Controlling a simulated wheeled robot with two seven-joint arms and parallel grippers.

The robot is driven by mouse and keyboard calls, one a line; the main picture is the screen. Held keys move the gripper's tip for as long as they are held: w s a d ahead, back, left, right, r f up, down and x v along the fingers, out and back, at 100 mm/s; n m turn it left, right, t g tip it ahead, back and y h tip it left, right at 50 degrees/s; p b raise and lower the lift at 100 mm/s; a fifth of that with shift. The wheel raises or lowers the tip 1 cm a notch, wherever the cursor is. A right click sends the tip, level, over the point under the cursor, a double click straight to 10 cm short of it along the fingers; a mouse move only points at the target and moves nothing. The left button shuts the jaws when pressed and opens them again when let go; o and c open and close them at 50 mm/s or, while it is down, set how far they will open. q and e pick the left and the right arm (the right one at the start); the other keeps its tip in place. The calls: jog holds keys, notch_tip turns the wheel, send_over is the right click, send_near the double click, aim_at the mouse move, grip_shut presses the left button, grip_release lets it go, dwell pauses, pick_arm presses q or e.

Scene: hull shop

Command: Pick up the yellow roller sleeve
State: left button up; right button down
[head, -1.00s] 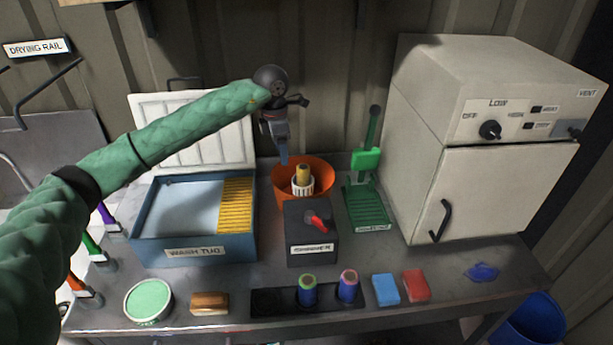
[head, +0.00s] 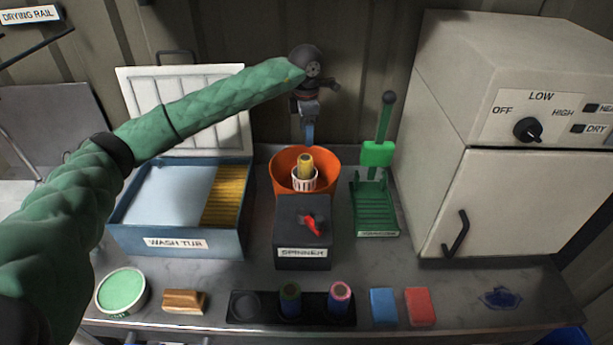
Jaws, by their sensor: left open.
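The yellow roller sleeve (head: 305,163) stands upright in the white slotted basket (head: 305,181) of the spinner (head: 303,228), inside its orange bowl (head: 275,172). My left gripper (head: 309,133) is above and behind the bowl, fingers pointing down. It is apart from the sleeve and holds nothing that I can see. The lower part of the sleeve is hidden in the basket. My right gripper does not show.
A wash tub (head: 180,242) stands left and a green press stand (head: 376,210) right of the spinner. A large oven-like cabinet (head: 505,200) fills the right. In front lies a black tray (head: 263,318) with two sleeves, beside a blue block (head: 383,307) and red block (head: 420,306).

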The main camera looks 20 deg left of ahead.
pick_arm(q)
jog(key=b, duration=0.3)
send_over(305, 157)
jog(key=f, duration=0.4)
jog(key=shift+s+d+f, duration=0.1)
jog(key=shift+s+f, duration=0.1)
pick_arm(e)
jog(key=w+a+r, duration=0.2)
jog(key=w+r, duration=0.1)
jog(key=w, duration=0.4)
pick_arm(q)
jog(key=shift+w+d+f+p, duration=0.1)
jog(key=shift+f+p, duration=0.35)
jog(key=shift+f, duration=0.9)
notch_tip(305, 157, down, 4)
jog(key=p, duration=0.4)
jog(key=shift+f, duration=0.55)
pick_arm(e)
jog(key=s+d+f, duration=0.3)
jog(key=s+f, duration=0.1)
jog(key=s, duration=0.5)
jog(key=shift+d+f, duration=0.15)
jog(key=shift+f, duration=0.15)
pick_arm(q)
jog(key=c, duration=1.1)
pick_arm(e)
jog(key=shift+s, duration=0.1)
